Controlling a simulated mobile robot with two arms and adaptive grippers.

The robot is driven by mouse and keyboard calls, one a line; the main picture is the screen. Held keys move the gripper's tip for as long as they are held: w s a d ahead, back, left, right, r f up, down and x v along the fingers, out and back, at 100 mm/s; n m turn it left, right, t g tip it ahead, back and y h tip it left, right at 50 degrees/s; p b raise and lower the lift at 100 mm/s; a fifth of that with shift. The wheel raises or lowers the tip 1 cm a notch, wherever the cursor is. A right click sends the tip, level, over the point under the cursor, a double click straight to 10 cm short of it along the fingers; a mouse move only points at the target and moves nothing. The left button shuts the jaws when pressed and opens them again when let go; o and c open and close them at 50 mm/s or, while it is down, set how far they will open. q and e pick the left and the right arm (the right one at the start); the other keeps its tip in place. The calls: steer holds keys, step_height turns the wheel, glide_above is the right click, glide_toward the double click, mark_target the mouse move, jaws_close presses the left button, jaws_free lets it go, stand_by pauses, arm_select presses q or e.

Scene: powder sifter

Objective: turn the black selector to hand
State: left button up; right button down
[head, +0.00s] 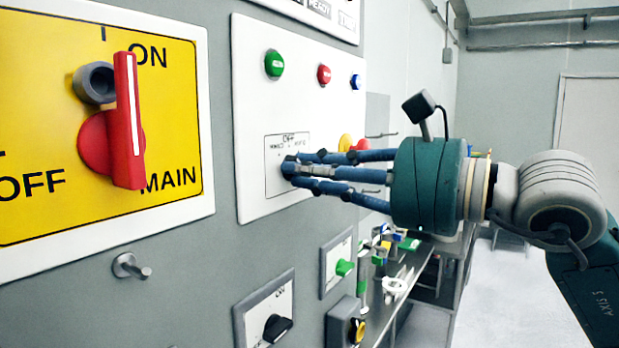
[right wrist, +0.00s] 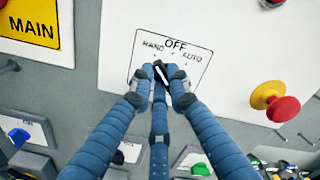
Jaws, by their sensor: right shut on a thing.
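The black selector (right wrist: 160,71) sits on a white panel below a label with HAND at left, OFF at the top and AUTO at right. My right gripper (right wrist: 163,78) has its blue fingers shut on the selector. Only a small part of the selector shows between the fingertips, and I cannot tell surely which mark it points to. My left gripper is not in view.
Green (head: 274,63), red (head: 323,74) and blue (head: 355,82) buttons sit above the selector. A red mushroom button on a yellow base (right wrist: 268,97) is to its right. A red main switch (head: 128,120) stands out at left. Another black knob (head: 277,327) is below.

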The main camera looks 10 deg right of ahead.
stand_by(0.5)
steer(key=c, duration=1.7)
jaws_free()
steer(key=shift+o, duration=0.2)
steer(key=v, duration=1.2)
